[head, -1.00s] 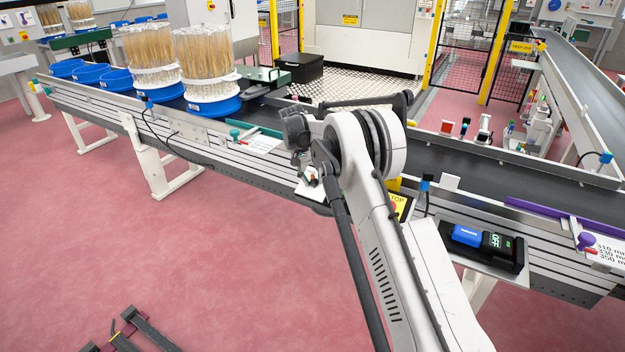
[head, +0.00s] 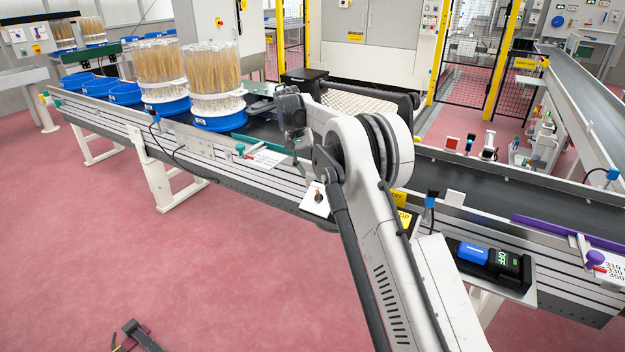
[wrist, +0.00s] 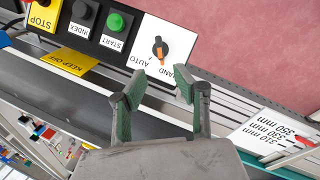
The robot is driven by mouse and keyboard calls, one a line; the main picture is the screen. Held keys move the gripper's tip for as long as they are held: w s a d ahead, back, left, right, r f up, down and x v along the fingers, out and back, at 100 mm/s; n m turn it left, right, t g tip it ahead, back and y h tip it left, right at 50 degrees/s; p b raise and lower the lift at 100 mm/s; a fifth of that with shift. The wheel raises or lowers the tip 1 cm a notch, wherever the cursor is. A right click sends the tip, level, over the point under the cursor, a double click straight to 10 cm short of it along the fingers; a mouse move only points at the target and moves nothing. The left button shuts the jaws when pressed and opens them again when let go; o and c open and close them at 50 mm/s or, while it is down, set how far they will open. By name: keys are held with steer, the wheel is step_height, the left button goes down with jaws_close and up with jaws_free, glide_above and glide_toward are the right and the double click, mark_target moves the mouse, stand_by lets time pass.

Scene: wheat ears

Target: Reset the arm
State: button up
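My arm reaches out over the near side of the conveyor in the head view. Its dark wrist end is above the belt's near rail, and my fingers cannot be made out there. In the wrist view my gripper (wrist: 160,82) has two green-padded fingers, apart with nothing between them. Beyond the fingertips is a white plate with a black and orange selector knob (wrist: 158,48), marked AUTO and HAND. The fingers are clear of the knob. The plate and knob also show in the head view (head: 317,198), below the wrist end.
A green START button (wrist: 116,22), a black INDEX button (wrist: 84,12) and a yellow STOP panel (wrist: 42,14) sit beside the knob. Two blue-based wheat drums (head: 218,122) stand on the conveyor (head: 480,178) to the left.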

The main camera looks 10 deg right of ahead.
steer(key=shift+a+r, duration=0.1)
steer(key=shift+r, duration=0.4)
steer(key=s+d+r+n+t+y+p, duration=0.1)
steer(key=s+r+t, duration=0.1)
steer(key=s+r, duration=0.95)
steer(key=s+d+r+n+t+y+p, duration=0.1)
steer(key=s+d+r+t, duration=0.1)
steer(key=s+r, duration=0.9)
steer(key=s+f+t, duration=0.2)
steer(key=s+f, duration=0.2)
steer(key=s, duration=1.1)
steer(key=s+f+t+p, duration=0.1)
steer(key=s+f, duration=0.3)
steer(key=s, duration=1.1)
steer(key=shift+s+f+n+t+y+p, duration=0.15)
steer(key=shift+s+n+t+y+p, duration=0.15)
steer(key=shift+s+n+t+y, duration=0.15)
